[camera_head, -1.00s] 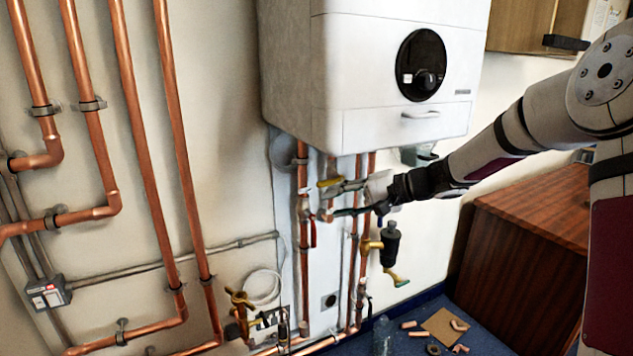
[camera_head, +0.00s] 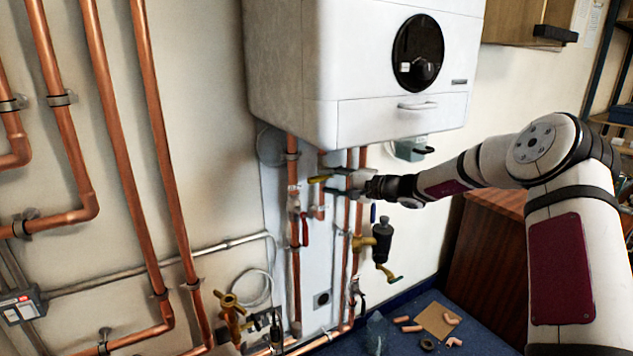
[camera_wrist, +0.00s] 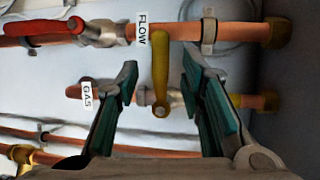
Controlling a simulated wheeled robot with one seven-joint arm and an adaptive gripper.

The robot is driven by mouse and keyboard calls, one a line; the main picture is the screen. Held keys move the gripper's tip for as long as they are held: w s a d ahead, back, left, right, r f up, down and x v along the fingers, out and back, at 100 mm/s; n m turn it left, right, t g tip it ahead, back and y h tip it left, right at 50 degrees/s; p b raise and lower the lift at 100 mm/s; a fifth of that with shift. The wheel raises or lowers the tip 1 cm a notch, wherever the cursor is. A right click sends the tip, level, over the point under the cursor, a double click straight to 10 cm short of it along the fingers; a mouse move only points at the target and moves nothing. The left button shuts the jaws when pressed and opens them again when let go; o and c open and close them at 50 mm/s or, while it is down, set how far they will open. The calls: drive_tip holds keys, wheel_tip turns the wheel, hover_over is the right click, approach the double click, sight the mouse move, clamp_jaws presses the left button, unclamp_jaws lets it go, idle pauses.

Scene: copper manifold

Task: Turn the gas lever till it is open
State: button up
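The yellow gas lever (camera_wrist: 160,62) lies crosswise to its copper pipe, which bears a GAS label (camera_wrist: 87,94). In the head view the lever (camera_head: 318,179) points left, roughly level, below the boiler. My gripper (camera_wrist: 157,75) is open, with one teal-padded finger on each side of the lever in the wrist view. A gap shows between the lever and both fingers. In the head view my gripper (camera_head: 335,181) reaches in from the right, and its fingers partly hide the valve.
A copper pipe labelled FLOW (camera_wrist: 142,30) with a red lever (camera_wrist: 45,28) runs close beside the gas pipe. The white boiler (camera_head: 390,70) hangs just above. A black-and-brass fitting (camera_head: 381,242) is below my gripper. Loose pipe pieces lie on the blue floor.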

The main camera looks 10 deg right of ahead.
sight(320, 180)
drive_tip(key=shift+x, duration=2.55)
clamp_jaws()
